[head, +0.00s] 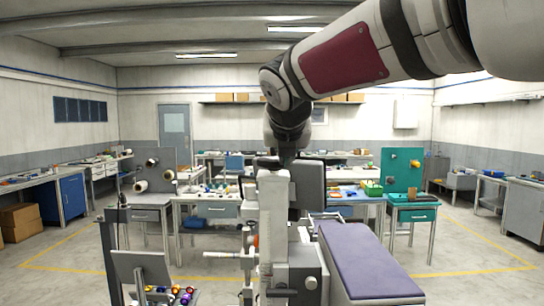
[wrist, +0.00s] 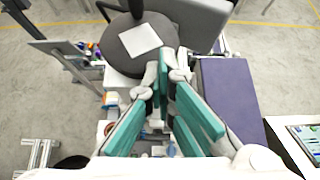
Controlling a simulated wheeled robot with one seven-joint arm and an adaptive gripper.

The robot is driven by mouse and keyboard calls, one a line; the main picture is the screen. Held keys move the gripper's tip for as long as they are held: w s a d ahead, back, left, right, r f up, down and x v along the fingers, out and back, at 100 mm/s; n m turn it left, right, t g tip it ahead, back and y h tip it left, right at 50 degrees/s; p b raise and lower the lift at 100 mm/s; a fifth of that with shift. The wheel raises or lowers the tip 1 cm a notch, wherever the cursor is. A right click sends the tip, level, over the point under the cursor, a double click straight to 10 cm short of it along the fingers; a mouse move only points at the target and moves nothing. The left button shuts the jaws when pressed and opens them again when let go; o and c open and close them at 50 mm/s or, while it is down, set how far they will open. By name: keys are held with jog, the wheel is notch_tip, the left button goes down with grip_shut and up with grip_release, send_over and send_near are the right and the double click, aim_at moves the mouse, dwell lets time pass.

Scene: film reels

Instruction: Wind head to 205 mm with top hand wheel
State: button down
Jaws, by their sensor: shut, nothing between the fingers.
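The machine's pale column (head: 272,215) stands in the middle of the head view, with a grey head housing (head: 307,187) beside it. In the wrist view, a dark round disc (wrist: 112,42) with a white square on it lies just beyond my fingers. I cannot tell whether it is part of the head. My gripper (wrist: 168,66) is shut and empty, with teal pads, above the machine. In the head view the gripper is hard to make out where my arm ends over the column. I cannot pick out the top hand wheel or read a height scale.
A purple-topped table (head: 365,262) extends right of the column and also shows in the wrist view (wrist: 226,95). A stand with colourful rolls (head: 170,294) is at the lower left. Workbenches with green and grey panels stand behind. Open floor lies on both sides.

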jog(key=shift+w+f, duration=0.2)
jog(key=shift+w, duration=0.15)
jog(key=shift+a+f, duration=0.1)
jog(key=shift+a, duration=0.05)
jog(key=s+p, duration=0.1)
jog(key=s+d+p, duration=0.1)
jog(key=s, duration=0.1)
jog(key=shift+d, duration=0.15)
dwell(0.3)
jog(key=shift+w+a, duration=0.2)
jog(key=shift+a, duration=1.2)
jog(key=shift+w+a, duration=0.2)
jog(key=shift+a, duration=1.2)
jog(key=shift+w+d, duration=0.15)
jog(key=shift+w, duration=0.1)
